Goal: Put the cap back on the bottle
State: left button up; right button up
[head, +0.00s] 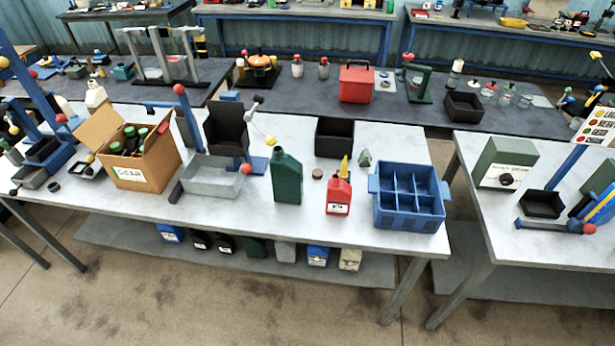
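A dark green bottle (287,182) stands upright on the white-topped table, right of the grey tray. Its neck is at its upper left, and I see no separate cap on it. A small round brown disc (317,173), which looks like a cap, lies flat on the table between the bottle and a red can (339,192) with a yellow spout. It is apart from both. A small grey-green pointed piece (364,158) stands behind the can. Neither of my grippers shows in the head view.
A blue divided crate (407,222) stands right of the can. A black bin (334,138) is behind it. A grey tray (213,178) and a cardboard box of bottles (148,168) stand to the left. The table's front strip is clear.

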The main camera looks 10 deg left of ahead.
aim_at(286, 172)
jog(key=j+z, duration=0.15)
jog(key=z, duration=0.25)
jog(key=k+j+z, duration=0.1)
jog(key=z, duration=0.3)
jog(key=j+z, duration=0.2)
jog(key=z, duration=0.2)
jog(key=k+j+z, duration=0.1)
jog(key=z, duration=0.3)
jog(key=k+j+z, duration=0.15)
jog(key=k, duration=0.25)
jog(key=k+j+z, duration=0.15)
jog(key=k+j, duration=0.2)
jog(key=k+j+z, duration=0.2)
jog(key=k, duration=0.25)
